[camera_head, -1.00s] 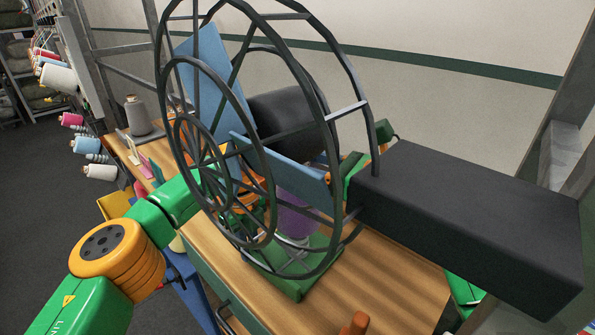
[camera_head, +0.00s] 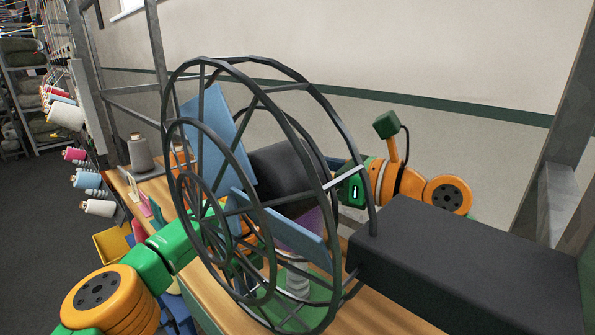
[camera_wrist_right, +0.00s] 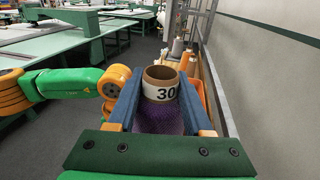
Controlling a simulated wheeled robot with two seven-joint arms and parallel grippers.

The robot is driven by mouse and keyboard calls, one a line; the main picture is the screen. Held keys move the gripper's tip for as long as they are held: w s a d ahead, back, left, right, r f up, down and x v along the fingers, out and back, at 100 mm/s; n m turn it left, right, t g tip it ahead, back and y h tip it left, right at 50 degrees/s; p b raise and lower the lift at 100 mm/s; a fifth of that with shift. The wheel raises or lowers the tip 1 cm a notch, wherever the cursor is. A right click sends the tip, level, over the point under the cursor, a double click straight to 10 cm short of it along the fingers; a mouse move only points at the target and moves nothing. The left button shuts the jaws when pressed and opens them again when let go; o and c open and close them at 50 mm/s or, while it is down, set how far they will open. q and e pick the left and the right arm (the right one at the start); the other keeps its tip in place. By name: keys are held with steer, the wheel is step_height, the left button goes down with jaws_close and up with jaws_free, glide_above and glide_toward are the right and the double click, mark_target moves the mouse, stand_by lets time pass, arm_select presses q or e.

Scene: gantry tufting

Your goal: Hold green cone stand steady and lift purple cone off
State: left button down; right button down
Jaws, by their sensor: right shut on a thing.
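The purple cone (camera_head: 303,232) shows partly behind the black wheel in the head view, above the green cone stand (camera_head: 292,310), with the grey post (camera_head: 298,282) exposed below it. In the right wrist view, the purple cone (camera_wrist_right: 163,121) has a tan core marked "30" at its top. My right gripper (camera_wrist_right: 160,85) is shut on it, one blue finger on each side. My left gripper (camera_head: 240,235) is beside the stand at the left, behind the wheel spokes.
A grey cone (camera_head: 140,155) stands at the bench's (camera_head: 385,318) far left. The wall is close behind.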

arm_select(q)
steer(key=c, duration=0.8)
jaws_free()
